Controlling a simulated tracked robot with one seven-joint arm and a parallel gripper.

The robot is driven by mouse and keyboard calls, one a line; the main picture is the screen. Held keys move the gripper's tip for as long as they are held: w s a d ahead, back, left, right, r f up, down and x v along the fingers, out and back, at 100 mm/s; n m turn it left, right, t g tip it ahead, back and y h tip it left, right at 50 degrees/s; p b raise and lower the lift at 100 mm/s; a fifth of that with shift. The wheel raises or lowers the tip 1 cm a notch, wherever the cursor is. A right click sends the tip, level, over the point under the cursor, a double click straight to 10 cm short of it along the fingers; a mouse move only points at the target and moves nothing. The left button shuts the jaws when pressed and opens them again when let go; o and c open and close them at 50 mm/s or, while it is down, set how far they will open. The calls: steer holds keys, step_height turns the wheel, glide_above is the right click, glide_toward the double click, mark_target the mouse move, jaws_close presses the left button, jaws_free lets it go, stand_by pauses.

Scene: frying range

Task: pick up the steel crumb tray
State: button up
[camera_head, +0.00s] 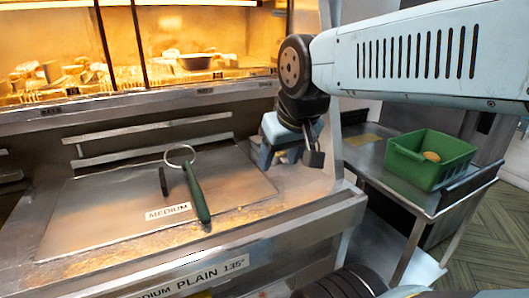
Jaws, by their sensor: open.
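I cannot tell for sure which thing is the steel crumb tray. A small dark-sided, shallow metal dish (195,62) sits among food in the lit warming cabinet at the back. My gripper (291,156) is open and appears empty, pointing down over the right end of the range top. It is to the right of the flat steel lid (105,215) labelled MEDIUM, and well in front of the cabinet. The arm comes in from the upper right.
A green-handled tool with a metal ring (197,192) lies on the lid, beside a dark upright handle (163,181). A steel side table (372,160) at right carries a green crate (408,167) with a brownish item inside. Tiled floor (485,245) is clear at far right.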

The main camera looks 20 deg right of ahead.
steer(key=shift+o, duration=1.3)
steer(key=w+d+f+n+g+h, duration=0.1)
steer(key=w+d+n+g+h, duration=0.1)
steer(key=w, duration=0.5)
steer(key=shift+d+n+g+h, duration=0.4)
steer(key=shift+d+n, duration=0.3)
steer(key=shift+n, duration=0.3)
steer(key=n+g+h, duration=0.2)
steer(key=n+h, duration=0.6)
steer(key=n, duration=0.6)
glide_toward(285, 157)
steer(key=x, duration=0.9)
steer(key=shift+s+d+f, duration=0.1)
steer(key=shift+s+d, duration=0.05)
steer(key=shift+d, duration=0.25)
steer(key=shift+c, duration=0.3)
jaws_close()
